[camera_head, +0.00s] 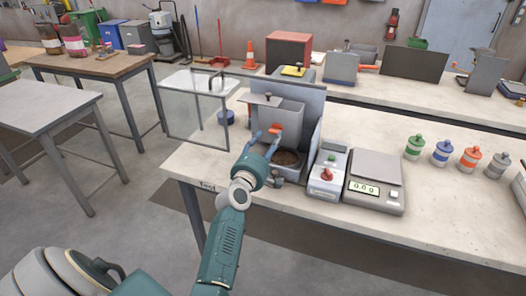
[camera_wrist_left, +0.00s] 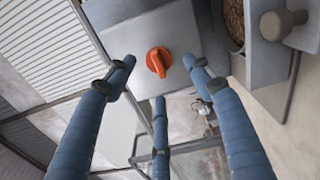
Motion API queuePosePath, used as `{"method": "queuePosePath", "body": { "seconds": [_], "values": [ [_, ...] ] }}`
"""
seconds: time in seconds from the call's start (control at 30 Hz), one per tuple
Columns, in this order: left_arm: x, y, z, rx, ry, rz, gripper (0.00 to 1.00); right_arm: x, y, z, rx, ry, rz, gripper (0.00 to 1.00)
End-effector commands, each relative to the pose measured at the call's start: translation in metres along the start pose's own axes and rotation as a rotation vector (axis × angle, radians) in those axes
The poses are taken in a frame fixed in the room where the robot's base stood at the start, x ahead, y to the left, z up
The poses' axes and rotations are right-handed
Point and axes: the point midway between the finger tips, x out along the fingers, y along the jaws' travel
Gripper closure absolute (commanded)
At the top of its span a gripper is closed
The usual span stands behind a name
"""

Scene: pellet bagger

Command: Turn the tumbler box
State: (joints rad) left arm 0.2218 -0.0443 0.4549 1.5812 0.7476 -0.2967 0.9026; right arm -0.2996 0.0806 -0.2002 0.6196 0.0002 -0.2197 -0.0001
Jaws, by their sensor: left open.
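The tumbler box looks like the grey box (camera_head: 279,115) in the bagger on the near table, with an orange knob (camera_head: 274,129) on its front face. My left gripper (camera_head: 265,141) is in front of this face, open and empty. In the left wrist view, the orange knob (camera_wrist_left: 158,62) on the grey face (camera_wrist_left: 130,38) lies ahead between the spread blue fingers (camera_wrist_left: 160,88). The fingertips are around the knob but look apart from it. Brown pellets (camera_head: 287,158) show in a round opening below the box. My right gripper is not in view.
A clear guard panel (camera_head: 193,118) with a dark handle stands open to the left. A control box with a red knob (camera_head: 326,175) and a scale reading 0.0 g (camera_head: 374,180) stand right of the bagger. Several coloured-band canisters (camera_head: 441,152) stand further right.

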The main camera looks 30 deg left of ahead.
Motion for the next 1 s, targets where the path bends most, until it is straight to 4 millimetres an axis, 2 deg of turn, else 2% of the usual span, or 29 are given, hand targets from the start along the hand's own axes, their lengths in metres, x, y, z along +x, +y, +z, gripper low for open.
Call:
{"method": "queuePosePath", "body": {
  "seconds": [0.1,0.33,0.5,1.0],
  "values": [
    [-0.027,-0.001,-0.001,-0.001,0.001,-0.001,0.47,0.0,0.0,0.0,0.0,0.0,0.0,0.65],
    [-0.058,0.0,-0.001,-0.001,0.001,0.0,0.47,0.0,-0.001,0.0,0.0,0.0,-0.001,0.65],
    [-0.064,0.0,-0.001,-0.001,0.001,0.0,0.47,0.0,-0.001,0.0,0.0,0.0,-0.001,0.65],
    [-0.064,-0.001,0.001,0.007,-0.003,-0.004,0.47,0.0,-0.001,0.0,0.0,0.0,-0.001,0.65]
  ]
}}
